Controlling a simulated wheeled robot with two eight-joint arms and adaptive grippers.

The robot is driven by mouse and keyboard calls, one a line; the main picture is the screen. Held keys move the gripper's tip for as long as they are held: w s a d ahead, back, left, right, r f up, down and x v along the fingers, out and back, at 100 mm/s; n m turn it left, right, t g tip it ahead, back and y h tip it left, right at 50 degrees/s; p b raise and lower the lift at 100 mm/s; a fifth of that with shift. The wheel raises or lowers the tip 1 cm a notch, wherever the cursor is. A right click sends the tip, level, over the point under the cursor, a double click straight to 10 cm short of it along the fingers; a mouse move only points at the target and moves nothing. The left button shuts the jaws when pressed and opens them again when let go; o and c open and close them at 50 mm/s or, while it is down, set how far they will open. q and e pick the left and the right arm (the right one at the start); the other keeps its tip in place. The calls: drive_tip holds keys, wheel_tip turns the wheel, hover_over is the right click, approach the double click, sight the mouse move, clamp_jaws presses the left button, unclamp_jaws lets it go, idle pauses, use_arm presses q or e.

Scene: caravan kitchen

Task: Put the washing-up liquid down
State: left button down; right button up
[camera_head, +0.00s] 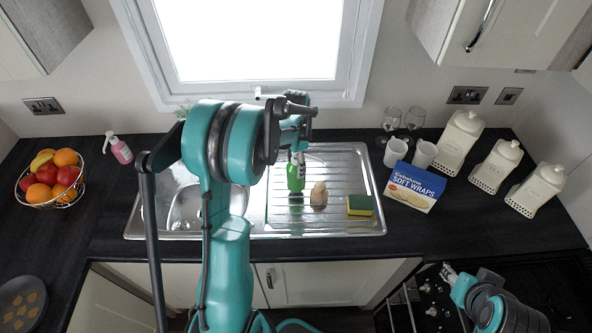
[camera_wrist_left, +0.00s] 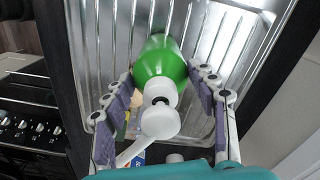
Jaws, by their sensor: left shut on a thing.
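The washing-up liquid is a green bottle (camera_head: 296,178) with a white top, upright over the ribbed draining board (camera_head: 345,165) of the sink. It also shows in the left wrist view (camera_wrist_left: 158,65), seen from above. My left gripper (camera_head: 297,150) is shut on the bottle near its top, with purple finger pads either side of it in the left wrist view (camera_wrist_left: 163,92). I cannot tell if the bottle's base touches the draining board. My right gripper (camera_head: 449,272) is low at the right, beside the hob; its jaws are too small to read.
A brown scrubbing brush or similar object (camera_head: 319,195) stands just right of the bottle. A yellow and green sponge (camera_head: 360,205) lies further right, near the soft wraps box (camera_head: 414,187). White mugs (camera_head: 395,153), glasses and canisters (camera_head: 495,166) stand beyond. The sink bowl (camera_head: 186,210) is left.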

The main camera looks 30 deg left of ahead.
use_arm(q)
wheel_tip(320, 180, down, 2)
drive_tip(key=shift+s+f, duration=0.1)
drive_tip(key=shift+f, duration=0.35)
drive_tip(key=shift+f+b, duration=0.15)
drive_tip(key=shift+b, duration=0.25)
drive_tip(key=c, duration=0.5)
unclamp_jaws()
